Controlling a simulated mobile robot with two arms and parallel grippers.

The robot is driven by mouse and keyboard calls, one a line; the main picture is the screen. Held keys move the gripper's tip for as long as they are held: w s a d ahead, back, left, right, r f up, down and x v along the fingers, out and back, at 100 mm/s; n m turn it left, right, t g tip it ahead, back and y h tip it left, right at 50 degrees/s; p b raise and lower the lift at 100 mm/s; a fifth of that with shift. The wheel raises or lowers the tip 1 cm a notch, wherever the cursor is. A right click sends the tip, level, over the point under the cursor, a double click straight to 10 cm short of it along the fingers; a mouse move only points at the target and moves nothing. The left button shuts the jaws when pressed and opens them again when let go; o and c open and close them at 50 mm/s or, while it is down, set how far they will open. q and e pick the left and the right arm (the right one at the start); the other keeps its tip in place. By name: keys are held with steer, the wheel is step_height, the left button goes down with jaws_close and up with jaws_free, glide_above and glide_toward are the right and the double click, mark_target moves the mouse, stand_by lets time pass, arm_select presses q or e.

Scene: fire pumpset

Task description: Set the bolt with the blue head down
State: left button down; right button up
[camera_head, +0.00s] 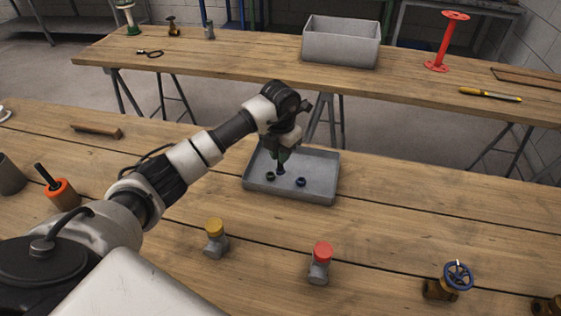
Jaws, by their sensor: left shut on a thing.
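My left gripper (282,155) reaches over the grey tray (325,163) on the near bench and points down. It is shut on a small dark bolt (281,170), whose lower end shows below the fingers, close above the tray floor. Its head is hidden between the fingers, so I cannot tell its colour. I cannot tell whether its tip touches the tray. A small dark blue piece (300,182) lies in the tray to the right of the gripper. A small dark piece (270,176) lies to the left. My right gripper is not in view.
A yellow-capped fitting (215,238), a red-capped fitting (320,263) and a blue-wheeled valve (449,281) stand in front of the tray. An orange piece (60,192) stands at left. The far bench holds a grey bin (341,43). The bench right of the tray is clear.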

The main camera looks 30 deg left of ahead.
mark_target(280, 169)
arm_select(q)
steer(key=shift+a+f, duration=0.15)
steer(key=shift+f, duration=0.35)
step_height(280, 169, down, 2)
steer(key=shift+f+p, duration=0.25)
steer(key=shift+p, duration=0.2)
steer(key=shift+f, duration=0.3)
steer(key=shift+w, duration=0.1)
steer(key=shift+f, duration=0.2)
steer(key=c, duration=1.1)
jaws_free()
